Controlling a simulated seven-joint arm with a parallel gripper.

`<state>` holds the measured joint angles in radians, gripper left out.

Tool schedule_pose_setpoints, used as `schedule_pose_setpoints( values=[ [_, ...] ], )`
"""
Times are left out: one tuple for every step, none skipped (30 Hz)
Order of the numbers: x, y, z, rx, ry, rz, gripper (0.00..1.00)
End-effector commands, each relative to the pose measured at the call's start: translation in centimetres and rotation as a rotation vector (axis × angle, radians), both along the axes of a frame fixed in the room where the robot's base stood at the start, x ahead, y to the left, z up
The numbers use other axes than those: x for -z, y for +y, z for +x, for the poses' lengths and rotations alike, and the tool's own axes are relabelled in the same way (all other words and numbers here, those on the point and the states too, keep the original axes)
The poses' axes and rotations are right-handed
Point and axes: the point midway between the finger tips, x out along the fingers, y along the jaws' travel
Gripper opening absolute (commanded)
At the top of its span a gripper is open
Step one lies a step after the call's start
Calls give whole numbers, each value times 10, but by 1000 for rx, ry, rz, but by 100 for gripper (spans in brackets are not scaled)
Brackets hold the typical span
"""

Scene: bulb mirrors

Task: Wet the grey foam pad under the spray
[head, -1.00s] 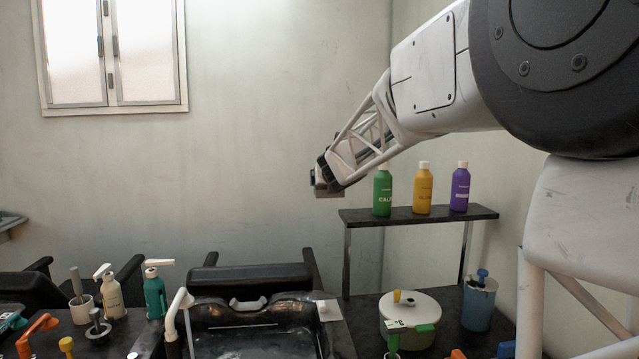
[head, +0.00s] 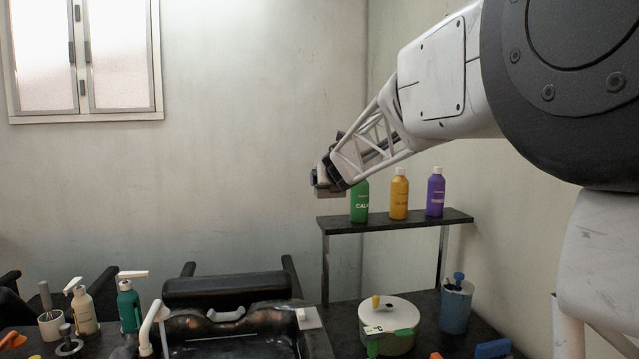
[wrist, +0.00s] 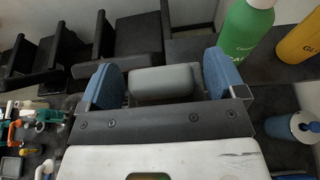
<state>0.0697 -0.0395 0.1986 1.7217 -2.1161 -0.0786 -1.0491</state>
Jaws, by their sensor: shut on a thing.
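A grey foam pad (wrist: 163,83) sits between the two blue finger pads of my gripper (wrist: 161,80) in the wrist view. My gripper is shut on it. In the head view my gripper (head: 330,180) is raised in the air, just left of the green bottle and above the shelf's left end. The pad shows there only as a small grey block at the tip. A white curved spout (head: 152,322) stands at the left edge of the black basin (head: 230,335), below and left of my gripper. I cannot make out any spray.
Green (head: 359,201), yellow (head: 399,195) and purple (head: 436,192) bottles stand on a dark shelf (head: 335,224). Below are a white-lidded pot (head: 390,312) and a blue canister (head: 456,305). Pump bottles (head: 129,306) stand left of the basin. Air above the basin is clear.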

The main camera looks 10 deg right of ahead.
Motion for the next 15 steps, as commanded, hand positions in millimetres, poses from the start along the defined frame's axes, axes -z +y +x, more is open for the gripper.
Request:
schedule_pose_setpoints(
  values=[
    [-3, -6, -3, 2, -1, 0, 66],
    [-4, -9, -4, 2, -1, 0, 66],
    [-5, -12, -5, 2, -1, 0, 66],
    [-6, -16, -7, 2, 0, 0, 66],
    [-7, -19, -8, 3, -1, 0, 66],
    [-9, -23, -10, 4, -1, 0, 66],
    [-8, -23, -10, 1, -1, 1, 66],
    [-6, -21, -9, -2, 0, 2, 66],
    [-4, -20, -8, -7, -1, 2, 66],
    [-3, -19, -8, -11, 0, 3, 66],
    [-2, -18, -7, -13, -1, 4, 66],
    [-1, -17, -7, -18, -2, 3, 66],
    [1, -16, -6, -20, -2, 5, 66],
    [1, -16, -6, -24, -3, 4, 66],
    [4, -15, -6, -28, -4, 6, 66]
  ],
)
